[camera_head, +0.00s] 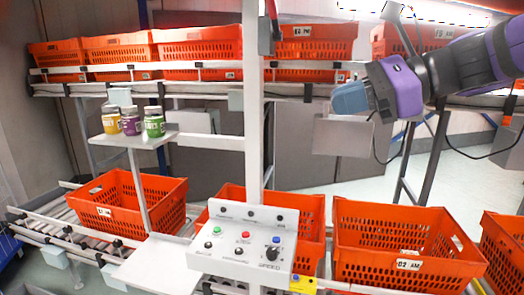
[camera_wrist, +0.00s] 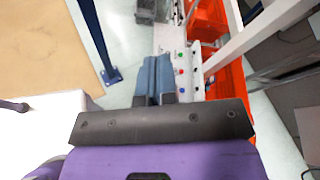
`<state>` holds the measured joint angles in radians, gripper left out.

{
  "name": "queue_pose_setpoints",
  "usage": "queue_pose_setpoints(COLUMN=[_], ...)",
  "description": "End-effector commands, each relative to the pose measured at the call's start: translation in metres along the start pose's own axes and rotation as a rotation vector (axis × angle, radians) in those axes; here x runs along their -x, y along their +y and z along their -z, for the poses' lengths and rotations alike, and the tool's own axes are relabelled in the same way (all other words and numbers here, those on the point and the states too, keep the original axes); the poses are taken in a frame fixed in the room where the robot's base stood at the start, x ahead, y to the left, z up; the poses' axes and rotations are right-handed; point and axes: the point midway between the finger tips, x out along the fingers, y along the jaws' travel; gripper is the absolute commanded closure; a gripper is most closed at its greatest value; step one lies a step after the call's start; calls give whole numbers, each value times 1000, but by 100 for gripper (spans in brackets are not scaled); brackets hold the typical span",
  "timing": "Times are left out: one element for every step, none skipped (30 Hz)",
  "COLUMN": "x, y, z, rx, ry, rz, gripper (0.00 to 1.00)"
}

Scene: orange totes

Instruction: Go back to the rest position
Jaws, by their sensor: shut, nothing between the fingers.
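My gripper (camera_head: 350,98) is at the upper right of the head view, at the end of my purple and dark arm. Its blue fingers point left, in front of the upper shelf and apart from the totes. In the wrist view my gripper (camera_wrist: 153,78) shows its two blue fingers side by side and closed, with nothing held. Beyond the fingers in that view are the control panel (camera_wrist: 182,60) and an orange tote (camera_wrist: 210,22).
A white control box (camera_head: 243,245) with buttons stands at the front centre by a white post (camera_head: 252,120). Several orange totes line the lower conveyor, one at the left (camera_head: 160,205), another at the right (camera_head: 405,262). Three jars (camera_head: 131,124) stand on a small shelf (camera_head: 150,140).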

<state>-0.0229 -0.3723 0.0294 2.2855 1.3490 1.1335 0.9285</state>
Motion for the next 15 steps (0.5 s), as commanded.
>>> queue_pose_setpoints(x=[6,10,15,19,24,31,36,42,50,56,63,72,79,86,96], y=[16,24,35,43,51,60,67,74,82,87,93,100,104,109,114], z=[9,16,25,32,38,48,54,61,70,77,84,92,98,104,111], rx=[107,173,263,329,396,486,552,618,707,773,838,925,989,1053,1133], ry=[72,116,174,216,258,313,353,392,443,481,518,565,601,634,676], rz=[-28,-50,-81,-105,-131,-169,-197,-229,-273,-307,-345,-396,-436,-479,-535], gripper=[100,100,100,100,100,100,100,100,100,100,100,100,100,100,100])
